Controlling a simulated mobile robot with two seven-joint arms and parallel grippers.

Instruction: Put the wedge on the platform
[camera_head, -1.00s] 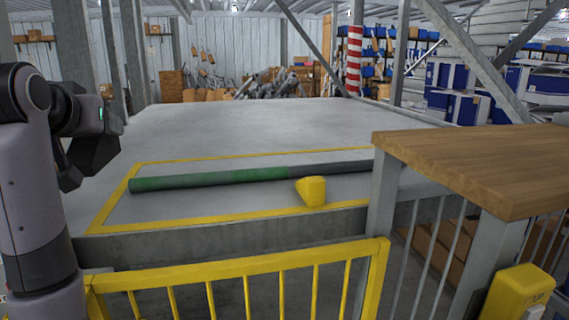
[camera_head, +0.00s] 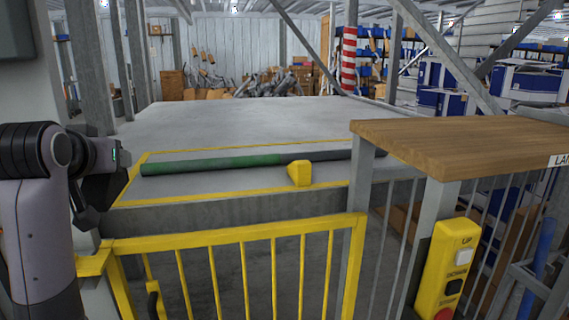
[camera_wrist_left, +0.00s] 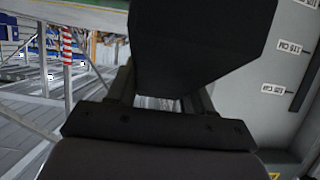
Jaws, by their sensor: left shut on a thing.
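A yellow wedge (camera_head: 300,173) lies on the grey platform (camera_head: 240,118), against the near side of a long pole (camera_head: 215,164) with a green part. My left gripper (camera_head: 90,212) is at the left of the head view, left of the platform's near corner and apart from the yellow wedge. It is shut on a dark angular block, which fills the upper middle of the left wrist view (camera_wrist_left: 200,45). The block looks black and tapers towards the fingers; I cannot tell its full shape. My right gripper is not in view.
A yellow railing gate (camera_head: 240,240) stands before the platform's near edge. A wooden counter (camera_head: 460,140) is at the right, with a yellow control box (camera_head: 447,270) below it. A pale wall or cabinet (camera_head: 18,85) is close at the far left.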

